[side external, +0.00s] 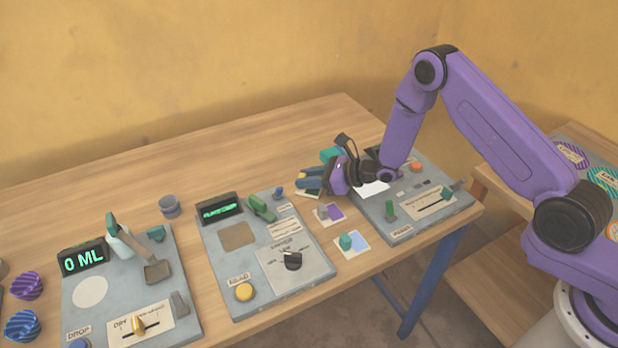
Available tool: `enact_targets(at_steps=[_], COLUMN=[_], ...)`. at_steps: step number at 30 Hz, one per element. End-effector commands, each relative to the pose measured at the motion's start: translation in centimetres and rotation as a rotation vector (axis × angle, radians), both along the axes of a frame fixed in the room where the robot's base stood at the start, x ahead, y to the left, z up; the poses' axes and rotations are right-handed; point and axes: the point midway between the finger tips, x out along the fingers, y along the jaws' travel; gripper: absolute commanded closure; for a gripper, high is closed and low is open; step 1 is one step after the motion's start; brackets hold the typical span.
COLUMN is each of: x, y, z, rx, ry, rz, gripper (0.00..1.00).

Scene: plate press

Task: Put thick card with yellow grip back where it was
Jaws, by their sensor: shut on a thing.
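My gripper (310,181) is low over the table, in the gap between the middle panel and the right-hand press panel. Its fingers point left and are shut on what appears to be the grip of a thick card. A pale edge of this card (310,194) shows just below the fingers; the yellow grip is mostly hidden by them. I cannot tell whether the card touches the table. In front of it in the same row lie a card with a purple grip (328,213) and a card with a teal grip (350,243).
The right-hand press panel (405,233) has a green lever, a slider and a white sheet (372,189). The middle panel (215,262) has a black knob and yellow button. A left panel (80,315) reads 0 ML. A grey cup (169,206) stands behind. The table's back is clear.

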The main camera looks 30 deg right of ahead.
Motion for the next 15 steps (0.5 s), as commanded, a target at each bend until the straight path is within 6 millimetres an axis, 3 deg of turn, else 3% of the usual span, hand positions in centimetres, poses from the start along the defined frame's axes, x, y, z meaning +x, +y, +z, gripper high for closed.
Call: enact_targets(at_steps=[6, 7, 9, 15], x=[0.0, 0.01, 0.0, 0.0], y=[-0.01, -0.02, -0.01, -0.02], z=[-0.33, -0.32, -0.3, -0.3], rx=[0.0, 0.0, 0.0, -0.001], ry=[0.0, 0.0, 0.0, 0.001], rz=[0.0, 0.0, 0.0, 0.0], gripper=[1.0, 0.67, 0.48, 0.48])
